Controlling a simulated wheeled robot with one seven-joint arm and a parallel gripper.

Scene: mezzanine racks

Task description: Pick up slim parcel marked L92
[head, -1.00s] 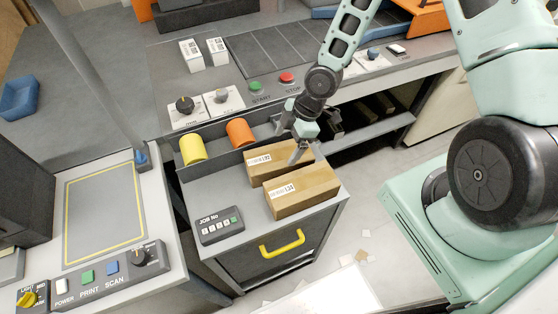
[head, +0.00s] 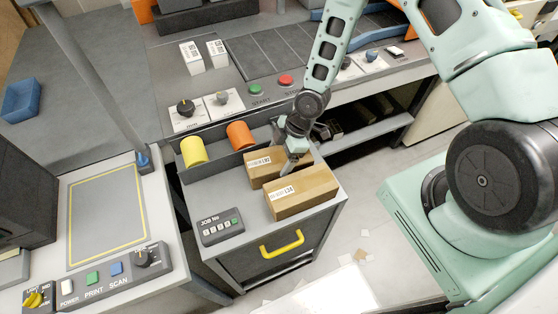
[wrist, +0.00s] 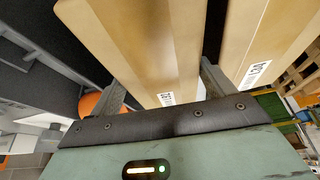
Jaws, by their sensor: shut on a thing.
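The slim brown parcel marked L92 (head: 258,171) lies on top of the grey drawer cabinet, behind a second brown parcel (head: 305,194). My gripper (head: 284,160) points down over the L92 parcel, with one finger in the gap between the two parcels. In the wrist view the L92 parcel (wrist: 150,45) runs between my two fingers, and my gripper (wrist: 162,88) is shut on it. The parcel looks still at the cabinet top. Its label is partly cut off in the wrist view, and the far finger is hidden in the head view.
The second parcel (wrist: 265,40) stands close beside one finger. Yellow (head: 193,151) and orange (head: 239,135) cylinders sit in a trough behind. A job number keypad (head: 221,227) is at the cabinet's front left. A conveyor console with knobs and buttons (head: 256,90) rises behind.

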